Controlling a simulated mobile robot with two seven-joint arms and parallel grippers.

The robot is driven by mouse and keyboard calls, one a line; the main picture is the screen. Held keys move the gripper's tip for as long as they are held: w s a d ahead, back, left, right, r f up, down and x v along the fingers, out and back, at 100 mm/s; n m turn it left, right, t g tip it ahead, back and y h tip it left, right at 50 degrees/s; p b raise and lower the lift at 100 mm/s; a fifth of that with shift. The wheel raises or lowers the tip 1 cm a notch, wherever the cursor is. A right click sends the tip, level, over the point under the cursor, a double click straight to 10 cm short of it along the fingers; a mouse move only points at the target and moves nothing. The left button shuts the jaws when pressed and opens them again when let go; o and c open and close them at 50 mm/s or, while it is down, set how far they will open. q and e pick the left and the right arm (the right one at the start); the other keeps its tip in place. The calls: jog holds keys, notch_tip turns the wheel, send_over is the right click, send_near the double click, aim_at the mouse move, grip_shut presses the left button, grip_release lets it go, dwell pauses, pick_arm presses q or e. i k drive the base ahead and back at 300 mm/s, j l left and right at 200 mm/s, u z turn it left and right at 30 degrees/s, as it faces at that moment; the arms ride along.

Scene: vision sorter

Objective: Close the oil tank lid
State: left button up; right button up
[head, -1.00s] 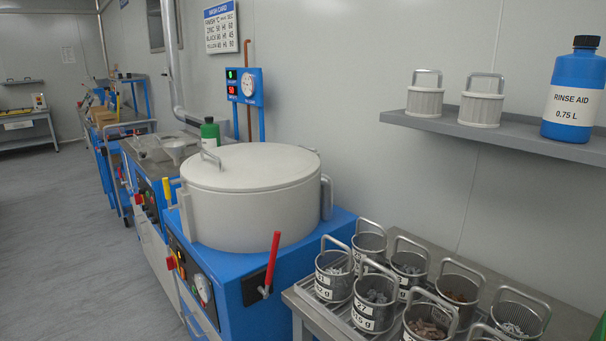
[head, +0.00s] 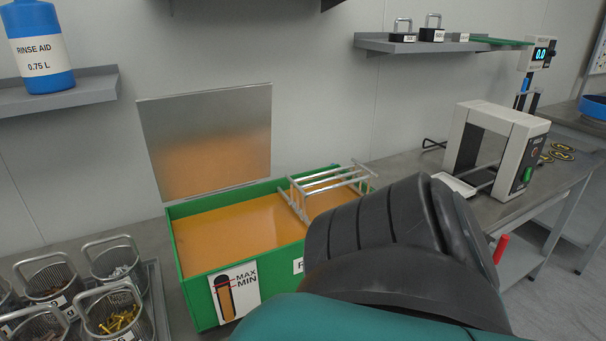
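The green oil tank (head: 187,291) stands on the bench in the middle of the head view, filled with orange-brown oil (head: 232,230). Its grey metal lid (head: 205,130) stands open, upright along the back edge near the wall. A metal rod rack (head: 327,187) sits across the tank's right end. A MAX/MIN level label is on the tank's front. One of my arms, dark grey and teal, covers the tank's right front part. Neither gripper shows.
Wire baskets of small metal parts (head: 118,318) stand left of the tank. A white frame-shaped device (head: 492,145) stands on the bench to the right. Wall shelves hold a blue rinse aid bottle (head: 38,50) and black weights (head: 432,34).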

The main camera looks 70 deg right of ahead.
aim_at(199, 143)
jog(key=z, duration=2.25)
